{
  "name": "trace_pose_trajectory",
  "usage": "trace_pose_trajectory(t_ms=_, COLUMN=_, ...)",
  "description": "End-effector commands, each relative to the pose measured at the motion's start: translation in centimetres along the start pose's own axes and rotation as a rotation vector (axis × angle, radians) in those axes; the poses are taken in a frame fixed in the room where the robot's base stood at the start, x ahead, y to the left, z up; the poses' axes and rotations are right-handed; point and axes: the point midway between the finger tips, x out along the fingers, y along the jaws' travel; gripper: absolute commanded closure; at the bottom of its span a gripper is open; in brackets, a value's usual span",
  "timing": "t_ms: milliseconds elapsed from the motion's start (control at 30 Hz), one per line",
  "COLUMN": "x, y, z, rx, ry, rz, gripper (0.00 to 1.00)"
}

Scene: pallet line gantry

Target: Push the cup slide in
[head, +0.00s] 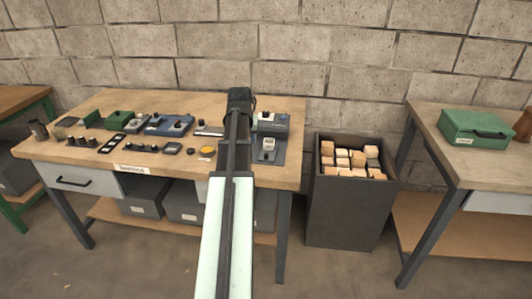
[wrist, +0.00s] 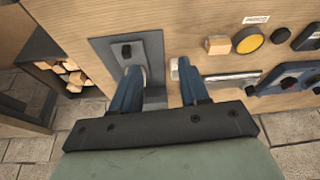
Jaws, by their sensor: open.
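A light-grey block with a black knob (head: 268,145) sits on a dark grey plate (head: 264,158) near the bench's right end. I take this for the cup slide, but I cannot tell for certain. The plate (wrist: 101,45) and its black knob (wrist: 127,51) show in the wrist view. In the head view my arm hides part of the bench.
A metal strip (wrist: 232,79), a wooden block (wrist: 217,45) and a yellow disc (wrist: 249,40) lie right of my fingers. A dark bin of wood blocks (head: 341,205) stands right of the bench (head: 285,180). A green case (head: 476,126) is on another table.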

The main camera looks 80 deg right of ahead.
Motion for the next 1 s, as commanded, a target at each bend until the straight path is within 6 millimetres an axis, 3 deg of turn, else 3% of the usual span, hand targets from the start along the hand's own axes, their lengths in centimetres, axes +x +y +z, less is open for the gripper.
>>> trace_pose_trajectory(t_ms=33, x=-0.7, y=1.9, z=-0.6, rx=0.026, ry=0.008, rz=0.009, gripper=0.55)
trace_pose_trajectory(t_ms=200, x=-2.0, y=5.4, z=-1.4, rx=0.076, ry=0.02, rz=0.028, gripper=0.55)
trace_pose_trajectory(t_ms=400, x=-2.1, y=6.6, z=-1.6, rx=0.092, ry=0.024, rz=0.034, gripper=0.55)
trace_pose_trajectory(t_ms=567, x=-0.6, y=6.6, z=-1.6, rx=0.091, ry=0.023, rz=0.034, gripper=0.55)
trace_pose_trajectory(t_ms=1000, x=5.9, y=6.8, z=-1.8, rx=0.091, ry=0.022, rz=0.034, gripper=0.55)
